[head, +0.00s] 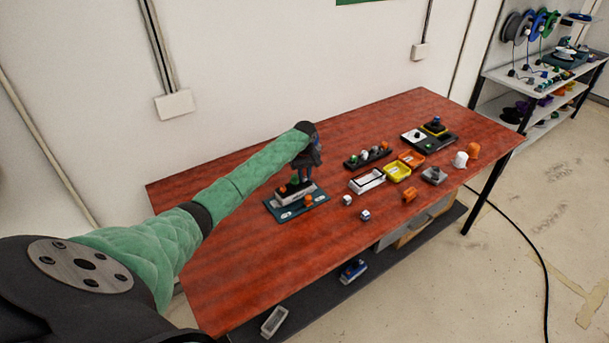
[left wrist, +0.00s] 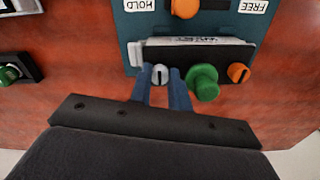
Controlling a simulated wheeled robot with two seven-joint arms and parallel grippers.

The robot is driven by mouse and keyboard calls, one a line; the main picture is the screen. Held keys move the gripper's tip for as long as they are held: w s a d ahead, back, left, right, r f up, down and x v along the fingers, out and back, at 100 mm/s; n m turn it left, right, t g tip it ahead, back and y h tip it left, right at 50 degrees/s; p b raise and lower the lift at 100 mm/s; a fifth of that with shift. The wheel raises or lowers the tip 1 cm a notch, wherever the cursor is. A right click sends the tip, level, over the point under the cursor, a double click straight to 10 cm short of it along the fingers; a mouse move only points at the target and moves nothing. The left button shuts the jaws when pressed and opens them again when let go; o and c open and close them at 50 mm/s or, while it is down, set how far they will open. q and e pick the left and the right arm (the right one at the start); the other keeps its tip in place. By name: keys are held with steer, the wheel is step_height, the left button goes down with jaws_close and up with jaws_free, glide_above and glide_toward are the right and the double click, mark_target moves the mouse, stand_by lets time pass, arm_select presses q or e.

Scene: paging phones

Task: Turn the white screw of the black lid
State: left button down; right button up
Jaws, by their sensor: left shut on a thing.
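The white screw (left wrist: 160,75) shows a dark slot and sits at one end of the black lid (left wrist: 220,55). A large green knob (left wrist: 203,82) and a small orange knob (left wrist: 238,72) stand beside it in a row. My left gripper (left wrist: 161,84) has its two blue fingers shut on the white screw, one on each side. In the head view, my left gripper (head: 306,176) points down over the white-and-black device on the teal board (head: 284,213); the screw is hidden there. My right gripper is not in view.
The teal board carries HOLD and FREE labels and an orange piece (head: 308,200). On the red table (head: 230,270) are a black rack of knobs (head: 368,158), a white tray (head: 367,181), yellow and orange bins and small loose parts. The table's front left is clear.

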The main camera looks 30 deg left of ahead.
mark_target(305, 177)
arm_select(q)
steer(key=c, duration=1.3)
jaws_free()
steer(key=shift+r, duration=0.1)
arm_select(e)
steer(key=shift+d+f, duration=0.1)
arm_select(q)
steer(key=shift+r+b, duration=0.25)
steer(key=shift+b, duration=0.1)
step_height(305, 177, up, 5)
steer(key=shift+f+b, duration=0.1)
steer(key=shift+b, duration=1.15)
steer(key=shift+r, duration=0.85)
steer(key=shift+r+b, duration=0.3)
steer(key=shift+r, duration=0.05)
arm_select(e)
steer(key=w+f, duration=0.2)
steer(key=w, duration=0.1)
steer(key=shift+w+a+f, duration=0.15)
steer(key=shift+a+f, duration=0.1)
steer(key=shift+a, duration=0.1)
